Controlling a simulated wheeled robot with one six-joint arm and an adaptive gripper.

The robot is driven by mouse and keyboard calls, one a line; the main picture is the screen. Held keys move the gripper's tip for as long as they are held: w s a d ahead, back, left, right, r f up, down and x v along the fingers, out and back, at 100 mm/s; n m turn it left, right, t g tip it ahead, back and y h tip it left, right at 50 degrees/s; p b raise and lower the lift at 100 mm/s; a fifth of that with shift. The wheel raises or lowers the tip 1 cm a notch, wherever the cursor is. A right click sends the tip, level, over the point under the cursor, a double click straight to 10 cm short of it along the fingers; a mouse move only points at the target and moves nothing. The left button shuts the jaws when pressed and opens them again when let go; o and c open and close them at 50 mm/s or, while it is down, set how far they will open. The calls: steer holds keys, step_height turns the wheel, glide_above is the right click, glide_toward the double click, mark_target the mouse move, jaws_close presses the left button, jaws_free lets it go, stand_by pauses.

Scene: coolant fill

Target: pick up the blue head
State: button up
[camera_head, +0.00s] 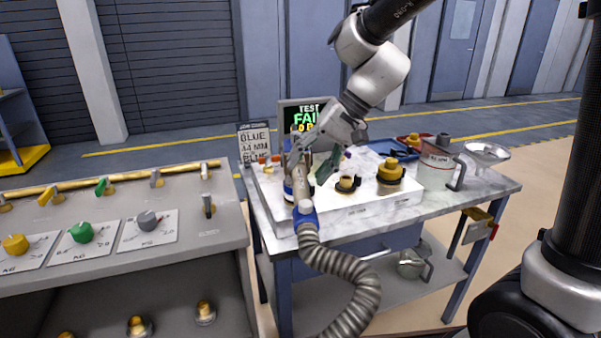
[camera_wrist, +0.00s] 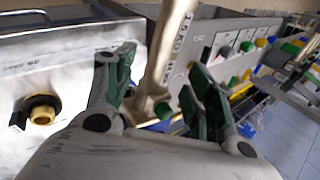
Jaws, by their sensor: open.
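The blue head (camera_head: 305,213) shows in the head view as a metal wand with a blue collar, standing at the front left of the white unit on the bench. A ribbed grey hose hangs from its lower end. My gripper (camera_head: 316,160) is beside its upper part, with the fingers partly hidden. In the wrist view my gripper (camera_wrist: 160,85) is open, its green-padded fingers on either side of the pale tube of the head (camera_wrist: 165,60). A bit of blue shows at the tube's lower end. I cannot tell whether the fingers touch it.
The white unit (camera_head: 355,207) carries a black port with a yellow rim (camera_head: 347,184) and a yellow cap (camera_head: 390,172). A grey jug (camera_head: 436,160) and a funnel (camera_head: 487,152) stand at the right. A panel with coloured knobs (camera_head: 82,232) is at the left.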

mark_target(303, 173)
steer(key=x, duration=0.4)
steer(key=shift+f, duration=0.1)
jaws_close()
